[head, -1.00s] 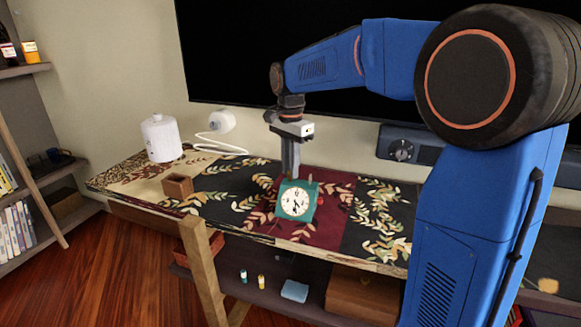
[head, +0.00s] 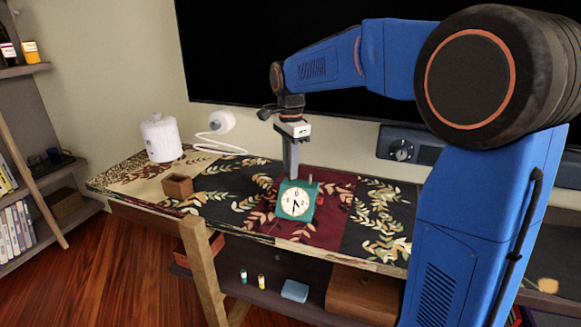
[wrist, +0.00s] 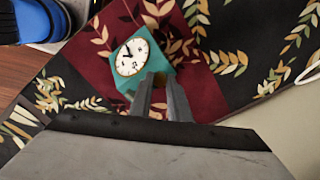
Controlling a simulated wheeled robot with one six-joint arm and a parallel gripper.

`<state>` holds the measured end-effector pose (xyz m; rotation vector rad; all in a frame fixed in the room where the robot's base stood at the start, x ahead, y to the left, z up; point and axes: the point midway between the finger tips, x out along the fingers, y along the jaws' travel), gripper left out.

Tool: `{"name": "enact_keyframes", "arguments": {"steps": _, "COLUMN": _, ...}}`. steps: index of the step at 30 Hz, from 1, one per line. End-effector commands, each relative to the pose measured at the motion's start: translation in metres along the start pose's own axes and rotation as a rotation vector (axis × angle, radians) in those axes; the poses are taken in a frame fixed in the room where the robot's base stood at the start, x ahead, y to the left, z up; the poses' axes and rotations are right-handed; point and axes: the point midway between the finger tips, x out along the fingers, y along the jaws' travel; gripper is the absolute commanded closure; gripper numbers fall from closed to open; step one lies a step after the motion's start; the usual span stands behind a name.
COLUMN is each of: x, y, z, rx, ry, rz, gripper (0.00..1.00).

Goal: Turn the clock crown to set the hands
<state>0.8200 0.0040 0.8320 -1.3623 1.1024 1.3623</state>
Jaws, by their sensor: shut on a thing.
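A small teal clock (head: 308,209) with a white dial (head: 295,202) stands on the patterned runner, its dial facing my head camera. In the wrist view the teal clock (wrist: 172,52) shows its white dial (wrist: 132,57) to the left of my fingers. My gripper (head: 290,180) points straight down behind the top of the clock. In the wrist view my gripper (wrist: 158,82) is shut at the clock's edge. The crown is hidden between the fingertips, so I cannot see it directly.
A small open wooden box (head: 177,187) stands left of the clock. A white ribbed canister (head: 160,137) is farther left, near a white wall-mounted item (head: 221,122) with a looped cord. A dark panel with a knob (head: 402,149) is on the wall. The runner right of the clock is clear.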

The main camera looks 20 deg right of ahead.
Motion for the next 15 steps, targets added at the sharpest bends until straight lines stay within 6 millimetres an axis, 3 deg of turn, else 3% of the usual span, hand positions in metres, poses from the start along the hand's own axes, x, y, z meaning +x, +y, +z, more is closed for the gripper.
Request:
{"name": "enact_keyframes", "arguments": {"steps": 1, "x": -0.0001, "y": -0.0001, "z": -0.0002, "rx": 0.0, "ry": 0.0, "rz": 0.0, "gripper": 1.0}}
{"name": "enact_keyframes", "arguments": {"steps": 2, "x": 0.0, "y": -0.0001, "z": -0.0002, "rx": 0.0, "ry": 0.0, "rz": 0.0, "gripper": 0.79}}
{"name": "enact_keyframes", "arguments": {"steps": 4, "x": 0.0, "y": -0.0001, "z": -0.0002, "rx": 0.0, "ry": 0.0, "rz": 0.0, "gripper": 0.65}}
{"name": "enact_keyframes", "arguments": {"steps": 15, "x": -0.0037, "y": -0.0003, "z": -0.0001, "rx": -0.001, "ry": 0.0, "rz": -0.001, "gripper": 0.65}}
